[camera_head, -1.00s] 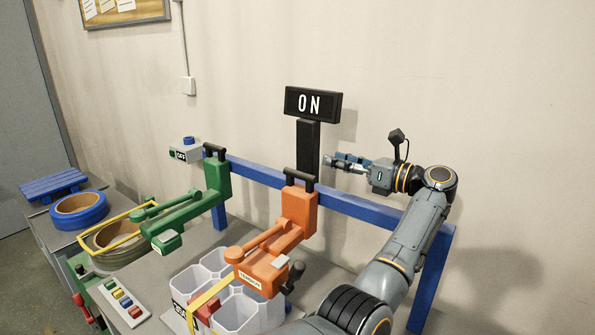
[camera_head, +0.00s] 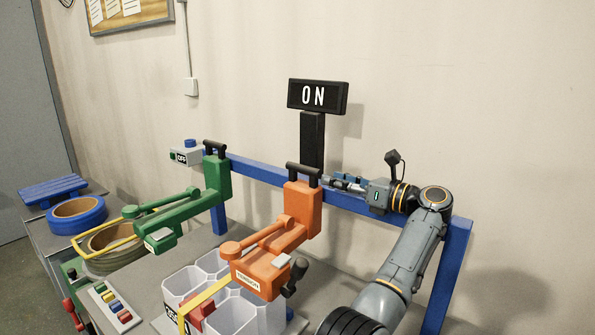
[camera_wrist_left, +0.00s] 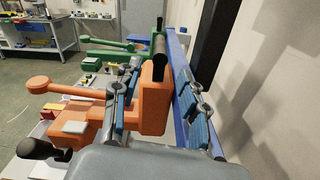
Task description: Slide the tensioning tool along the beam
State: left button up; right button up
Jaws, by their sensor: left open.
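The orange tensioning tool (camera_head: 302,208), with a black handle on top, hangs on the blue beam (camera_head: 262,175). Its lever arm and labelled front block reach toward the lower left. My left gripper (camera_head: 334,181) is open right beside the tool's upper right side. In the left wrist view, the gripper (camera_wrist_left: 162,80) has one finger pair on each side of the orange body (camera_wrist_left: 155,105), and the blue beam (camera_wrist_left: 180,75) also runs between them. Contact cannot be told. My right gripper is not seen.
A green tool (camera_head: 216,180) hangs farther left on the beam. A black "ON" sign (camera_head: 318,96) stands behind the orange tool. White cups (camera_head: 236,315) stand below.

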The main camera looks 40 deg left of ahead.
aim_at(288, 166)
pick_arm(q)
jog(key=a+p, duration=0.1)
jog(key=a, duration=0.2)
jog(key=s+a+p, duration=0.1)
jog(key=a, duration=0.3)
jog(key=a+p, duration=0.1)
jog(key=a, duration=0.3)
jog(key=shift+s+a+r+p, duration=0.1)
jog(key=shift+s+p, duration=0.05)
jog(key=shift+p, duration=0.15)
jog(key=shift+a, duration=0.45)
grip_shut()
